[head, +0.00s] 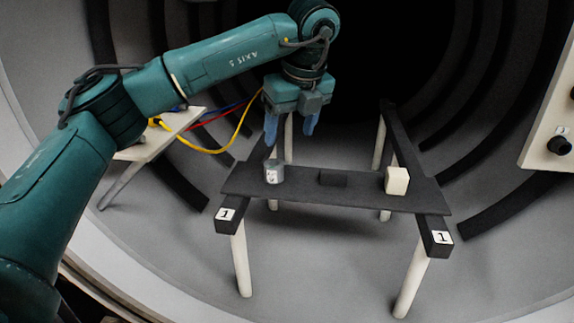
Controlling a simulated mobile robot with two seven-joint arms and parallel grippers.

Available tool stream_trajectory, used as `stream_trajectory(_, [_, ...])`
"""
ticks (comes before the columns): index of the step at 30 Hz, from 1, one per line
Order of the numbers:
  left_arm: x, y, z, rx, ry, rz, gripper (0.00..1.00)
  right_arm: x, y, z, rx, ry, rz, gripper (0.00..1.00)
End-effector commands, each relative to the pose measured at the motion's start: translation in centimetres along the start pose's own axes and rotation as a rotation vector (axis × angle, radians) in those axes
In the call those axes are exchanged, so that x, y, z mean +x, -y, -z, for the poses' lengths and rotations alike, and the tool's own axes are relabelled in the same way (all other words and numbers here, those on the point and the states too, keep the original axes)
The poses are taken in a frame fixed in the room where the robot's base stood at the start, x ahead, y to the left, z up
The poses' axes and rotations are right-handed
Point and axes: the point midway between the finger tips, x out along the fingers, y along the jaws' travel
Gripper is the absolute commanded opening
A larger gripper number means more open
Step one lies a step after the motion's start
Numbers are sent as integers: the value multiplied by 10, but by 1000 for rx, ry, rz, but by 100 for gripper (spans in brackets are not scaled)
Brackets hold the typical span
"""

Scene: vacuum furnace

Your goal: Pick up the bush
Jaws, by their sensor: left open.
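A small grey cylinder with a marking on its side, which looks like the bush (274,172), stands upright on the left part of a dark shelf plate (300,193). My left gripper (289,138) is above the plate, with its blue fingers pointing down and spread apart. It is empty. Its fingertips are a little above the bush and slightly to its right in the picture. I cannot tell the exact distance in depth. My right gripper does not show.
A white block (397,181) stands on the plate's right part, with a flat dark piece (333,178) in the middle. Dark rails (436,236) on white posts carry the plate. Coloured cables (205,150) run by a pale side panel (160,135). A white box (552,125) is at right.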

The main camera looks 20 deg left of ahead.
Motion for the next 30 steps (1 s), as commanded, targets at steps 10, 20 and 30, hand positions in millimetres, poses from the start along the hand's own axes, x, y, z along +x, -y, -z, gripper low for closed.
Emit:
stream_trajectory(10, [30, -15, -22, -77, 78, -47, 65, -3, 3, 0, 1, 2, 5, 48])
stream_trajectory(20, [70, -15, -24, -73, 77, -42, 65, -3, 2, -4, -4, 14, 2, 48])
stream_trajectory(30, [113, -11, -21, -73, 76, -43, 65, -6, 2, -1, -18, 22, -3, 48])
